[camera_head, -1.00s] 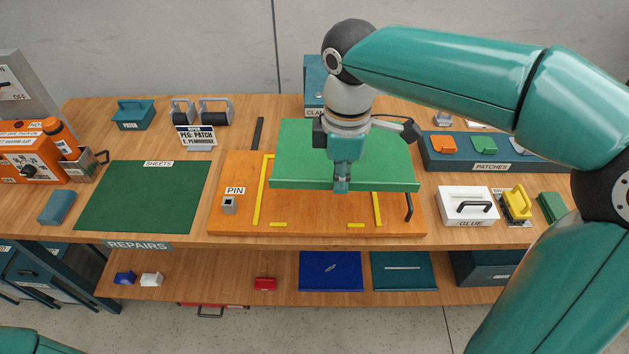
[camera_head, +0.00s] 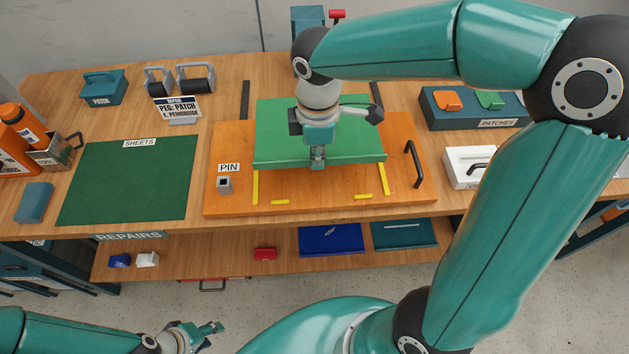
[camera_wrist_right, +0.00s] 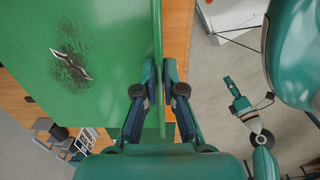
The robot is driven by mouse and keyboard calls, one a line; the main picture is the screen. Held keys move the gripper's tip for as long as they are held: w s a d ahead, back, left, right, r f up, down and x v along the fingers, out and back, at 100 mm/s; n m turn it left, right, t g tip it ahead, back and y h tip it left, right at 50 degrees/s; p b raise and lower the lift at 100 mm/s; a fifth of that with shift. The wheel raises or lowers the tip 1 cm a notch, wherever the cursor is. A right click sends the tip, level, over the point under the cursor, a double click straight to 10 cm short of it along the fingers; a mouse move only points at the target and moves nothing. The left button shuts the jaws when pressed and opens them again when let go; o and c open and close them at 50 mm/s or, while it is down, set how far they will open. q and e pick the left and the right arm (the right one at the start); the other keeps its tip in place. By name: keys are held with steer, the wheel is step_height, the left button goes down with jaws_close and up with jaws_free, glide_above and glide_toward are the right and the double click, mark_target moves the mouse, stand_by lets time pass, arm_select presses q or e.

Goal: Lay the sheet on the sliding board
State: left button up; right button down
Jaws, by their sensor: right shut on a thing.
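The green sheet (camera_head: 275,130) is over the orange sliding board (camera_head: 240,150) and covers the middle of it in the head view. The sheet looks slightly above the board; the exact gap cannot be told. In the right wrist view the sheet (camera_wrist_right: 110,30) carries a dark, torn mark. My right gripper (camera_head: 318,162) is shut on the sheet's near edge, with the fingers (camera_wrist_right: 160,100) on either side of it. Yellow strips (camera_head: 384,180) on the board show past the sheet's edges. My left gripper (camera_head: 207,333) is low at the front, away from the bench; its jaw state is unclear.
A small pin block (camera_head: 224,185) stands on the board's left, and a black handle (camera_head: 414,163) on its right. The dark green sheets mat (camera_head: 125,185) lies bare to the left. A patches tray (camera_head: 470,118) and white glue box (camera_head: 462,165) stand to the right.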

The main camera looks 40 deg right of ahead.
mark_target(317, 190)
step_height(317, 190, down, 10)
steer(key=shift+r+b, duration=0.2)
steer(key=shift+b, duration=0.1)
steer(key=c, duration=1.3)
jaws_free()
steer(key=shift+s, duration=0.1)
steer(key=shift+r, duration=0.1)
step_height(317, 190, up, 12)
steer(key=shift+p, duration=0.5)
steer(key=shift+s, duration=0.1)
